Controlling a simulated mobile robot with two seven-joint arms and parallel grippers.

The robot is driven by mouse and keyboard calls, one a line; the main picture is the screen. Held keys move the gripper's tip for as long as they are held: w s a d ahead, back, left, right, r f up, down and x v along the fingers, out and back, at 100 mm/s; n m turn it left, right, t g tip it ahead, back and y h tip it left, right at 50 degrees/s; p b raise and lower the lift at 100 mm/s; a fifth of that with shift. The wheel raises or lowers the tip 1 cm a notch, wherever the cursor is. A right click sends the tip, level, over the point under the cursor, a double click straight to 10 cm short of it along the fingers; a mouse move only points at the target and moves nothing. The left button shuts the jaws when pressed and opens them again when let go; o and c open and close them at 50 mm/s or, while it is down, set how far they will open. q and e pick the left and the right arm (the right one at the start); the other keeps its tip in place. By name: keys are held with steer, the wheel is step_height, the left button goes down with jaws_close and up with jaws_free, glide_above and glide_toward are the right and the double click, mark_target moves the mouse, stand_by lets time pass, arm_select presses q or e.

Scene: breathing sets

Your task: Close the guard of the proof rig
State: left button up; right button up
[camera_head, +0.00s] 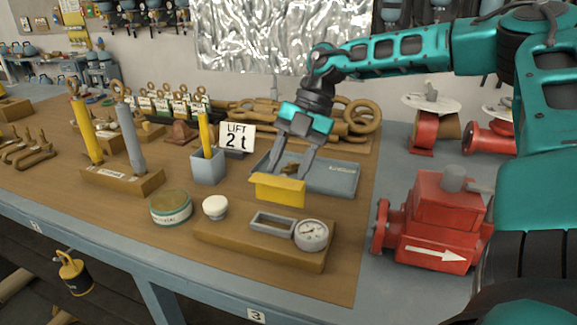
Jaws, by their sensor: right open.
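The proof rig appears to be the low blue-grey box (338,178) near the right edge of the brown mat. A yellow panel (278,190), which looks like its guard, stands at the box's front left. A small brown piece (290,168) sits behind the panel and is partly hidden. My right gripper (292,170) points down over the box, just behind the yellow panel. Its fingers are spread, one on each side of the brown piece. I cannot tell whether they touch the panel. My left gripper is not in view.
In front lies a wooden block with a dial gauge (311,235). A white knob (215,207), a round tin (170,208) and a pen cup (207,166) stand left. A "LIFT 2 t" sign (236,137) and chain links (360,115) are behind. A red machine (430,225) stands right.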

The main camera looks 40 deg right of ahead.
steer(key=shift+a+f, duration=0.1)
steer(key=shift+f, duration=0.15)
jaws_close()
stand_by(0.3)
